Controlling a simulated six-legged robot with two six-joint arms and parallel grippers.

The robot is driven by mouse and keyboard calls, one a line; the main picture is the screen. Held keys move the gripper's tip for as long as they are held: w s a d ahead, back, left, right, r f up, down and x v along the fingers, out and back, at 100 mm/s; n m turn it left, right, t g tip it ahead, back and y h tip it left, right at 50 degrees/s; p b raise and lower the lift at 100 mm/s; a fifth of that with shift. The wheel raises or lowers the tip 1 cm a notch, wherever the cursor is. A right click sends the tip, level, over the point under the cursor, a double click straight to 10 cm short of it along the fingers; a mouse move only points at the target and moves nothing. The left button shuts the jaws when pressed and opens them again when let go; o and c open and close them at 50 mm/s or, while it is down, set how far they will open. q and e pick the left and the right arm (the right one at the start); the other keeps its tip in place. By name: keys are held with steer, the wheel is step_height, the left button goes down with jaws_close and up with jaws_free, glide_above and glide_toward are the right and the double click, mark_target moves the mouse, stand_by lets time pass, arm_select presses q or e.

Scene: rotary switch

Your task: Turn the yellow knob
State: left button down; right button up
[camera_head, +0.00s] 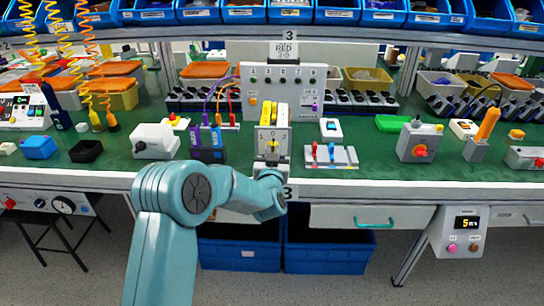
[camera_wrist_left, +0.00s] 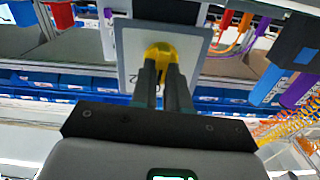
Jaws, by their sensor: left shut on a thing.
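The yellow knob (camera_wrist_left: 161,52) sits on a pale switch plate (camera_wrist_left: 132,45) in the left wrist view. My left gripper (camera_wrist_left: 161,78) is shut on the knob, with its two dark fingers on either side of it. In the head view the switch box (camera_head: 273,139) stands at the front edge of the green bench, with a pale face marked with numerals. My left gripper (camera_head: 271,162) is in front of its lower part. The arm and gripper hide much of the knob there. My right gripper is not in view.
A grey box with a red knob (camera_head: 420,150) stands to the right on the bench. A small block with red and blue levers (camera_head: 331,156) is just right of the switch box. Purple and dark blocks (camera_head: 207,145) stand to its left. Blue bins (camera_head: 330,249) are below the bench.

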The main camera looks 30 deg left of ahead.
arm_select(q)
steer(key=m, duration=0.3)
steer(key=shift+d+m, duration=0.1)
steer(key=shift+m, duration=0.2)
steer(key=m, duration=0.4)
steer(key=shift+w, duration=0.1)
steer(key=shift+f+m, duration=0.1)
steer(key=shift+m, duration=0.2)
steer(key=c, duration=1.1)
jaws_free()
steer(key=shift+d, duration=0.1)
steer(key=v, duration=1.6)
steer(key=shift+s+b, duration=0.25)
steer(key=shift+b, duration=0.05)
